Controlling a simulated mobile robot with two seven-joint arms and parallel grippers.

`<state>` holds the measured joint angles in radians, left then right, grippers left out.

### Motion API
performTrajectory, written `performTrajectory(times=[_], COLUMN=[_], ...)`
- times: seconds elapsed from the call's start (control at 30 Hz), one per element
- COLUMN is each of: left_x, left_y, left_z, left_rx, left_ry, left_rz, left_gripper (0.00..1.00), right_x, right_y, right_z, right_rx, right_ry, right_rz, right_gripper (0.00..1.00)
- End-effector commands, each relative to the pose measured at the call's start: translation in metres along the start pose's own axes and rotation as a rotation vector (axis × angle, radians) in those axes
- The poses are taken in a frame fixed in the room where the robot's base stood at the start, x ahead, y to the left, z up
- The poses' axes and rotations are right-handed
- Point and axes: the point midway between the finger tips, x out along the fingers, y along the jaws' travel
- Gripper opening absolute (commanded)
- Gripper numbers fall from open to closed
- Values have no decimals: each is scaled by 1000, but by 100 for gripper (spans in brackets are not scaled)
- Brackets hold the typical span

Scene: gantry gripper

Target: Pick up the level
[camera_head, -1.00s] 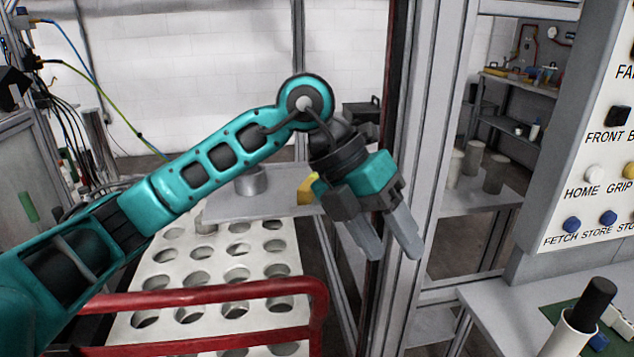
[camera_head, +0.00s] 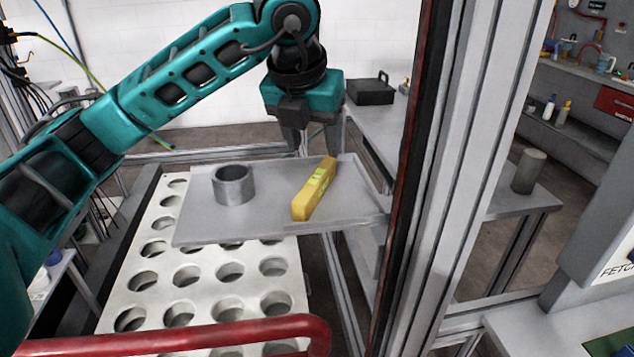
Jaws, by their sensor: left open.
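The level (camera_head: 313,192) is a yellow bar with a greenish vial. It lies on a grey tray (camera_head: 270,226), right of its middle, slanting away from me. My left gripper (camera_head: 317,148) points down above the far end of the level. Its two grey fingers are apart with nothing between them. The fingertips look close to the tray's far edge, but I cannot tell the exact height. My right gripper is not in view.
A metal ring (camera_head: 233,185) stands on the tray left of the level. A white plate with round holes (camera_head: 160,290) lies below. A red rail (camera_head: 180,338) crosses in front. A grey upright post (camera_head: 460,180) stands to the right. A black case (camera_head: 370,92) sits behind.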

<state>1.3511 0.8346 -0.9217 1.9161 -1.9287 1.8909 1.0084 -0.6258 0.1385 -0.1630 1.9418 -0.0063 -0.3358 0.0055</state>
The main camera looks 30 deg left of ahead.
Motion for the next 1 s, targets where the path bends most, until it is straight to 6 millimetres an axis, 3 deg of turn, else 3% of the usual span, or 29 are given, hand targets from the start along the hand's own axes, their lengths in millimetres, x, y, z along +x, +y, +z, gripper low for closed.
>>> performTrajectory(times=[0.1,0.37,0.63,1.0], left_x=[22,44,81,90], left_y=[0,1,3,3], left_z=[-1,-2,-10,-10], left_rx=[0,0,0,2], left_ry=[3,2,2,-1], left_rz=[0,0,-1,-2], left_gripper=[55,55,55,52], right_x=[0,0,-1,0], right_y=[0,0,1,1], right_z=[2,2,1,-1], right_rx=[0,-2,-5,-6], right_ry=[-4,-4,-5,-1], right_rz=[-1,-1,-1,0], right_gripper=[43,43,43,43])
